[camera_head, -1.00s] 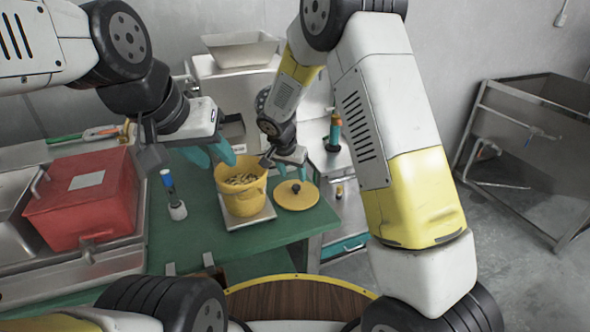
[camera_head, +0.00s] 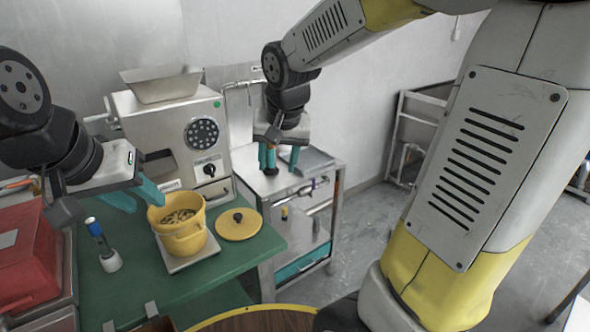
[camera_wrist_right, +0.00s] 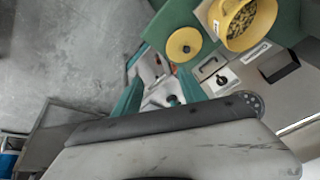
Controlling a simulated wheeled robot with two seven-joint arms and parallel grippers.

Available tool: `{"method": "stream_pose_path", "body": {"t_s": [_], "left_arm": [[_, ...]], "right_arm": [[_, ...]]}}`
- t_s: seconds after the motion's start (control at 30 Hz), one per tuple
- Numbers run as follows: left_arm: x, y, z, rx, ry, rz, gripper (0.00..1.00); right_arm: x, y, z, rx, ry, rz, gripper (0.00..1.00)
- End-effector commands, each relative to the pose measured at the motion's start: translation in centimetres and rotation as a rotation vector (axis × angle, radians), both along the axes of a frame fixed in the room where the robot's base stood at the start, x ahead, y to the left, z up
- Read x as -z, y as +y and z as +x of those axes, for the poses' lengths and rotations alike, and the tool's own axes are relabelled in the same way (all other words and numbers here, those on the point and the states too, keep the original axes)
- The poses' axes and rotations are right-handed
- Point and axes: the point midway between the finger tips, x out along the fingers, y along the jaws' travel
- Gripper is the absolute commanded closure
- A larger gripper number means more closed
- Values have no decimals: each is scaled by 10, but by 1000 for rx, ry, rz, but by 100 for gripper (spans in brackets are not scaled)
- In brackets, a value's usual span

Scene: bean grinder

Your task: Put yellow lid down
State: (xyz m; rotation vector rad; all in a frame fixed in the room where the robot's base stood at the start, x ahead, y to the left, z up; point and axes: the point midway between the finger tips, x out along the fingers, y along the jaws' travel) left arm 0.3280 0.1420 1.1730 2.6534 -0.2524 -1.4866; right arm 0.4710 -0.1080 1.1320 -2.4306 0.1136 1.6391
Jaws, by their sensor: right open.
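The yellow lid (camera_head: 238,224) with a dark knob lies flat on the green table, right of the yellow bucket (camera_head: 181,236). The lid also shows in the right wrist view (camera_wrist_right: 184,44), clear of my fingers. My right gripper (camera_head: 279,160) is open, away from the lid, over the steel side table. A teal object (camera_wrist_right: 172,100) shows between its fingers in the right wrist view; whether they touch it cannot be told. My left gripper (camera_head: 134,200) has its teal fingers apart, left of the bucket and near its rim. The bucket holds beans.
The bucket stands on a pale scale plate (camera_head: 192,258). A blue-topped tool (camera_head: 102,245) stands at left near a red box (camera_head: 28,262). The grinder (camera_head: 180,135) stands behind. The steel side table (camera_head: 312,180) is at the right.

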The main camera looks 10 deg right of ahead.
Motion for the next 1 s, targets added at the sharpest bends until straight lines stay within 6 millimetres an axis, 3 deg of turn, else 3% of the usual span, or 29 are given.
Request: {"method": "stream_pose_path", "body": {"t_s": [0.03, 0.2, 0.4, 0.6, 1.0], "left_arm": [[0, 0, 0, 0, 0, 0, 64], [0, 0, 0, 0, 0, 0, 64], [0, 0, 0, 0, 0, 0, 64], [0, 0, 0, 0, 0, 0, 64], [0, 0, 0, 0, 0, 0, 64]], "right_arm": [[-12, -10, -18, -17, -22, 12, 51], [-33, -29, -76, -117, -85, 32, 51], [-41, -35, -125, -212, -156, 31, 51], [-41, -35, -142, -253, -183, 24, 51], [-41, -35, -143, -256, -184, 23, 51]]}}
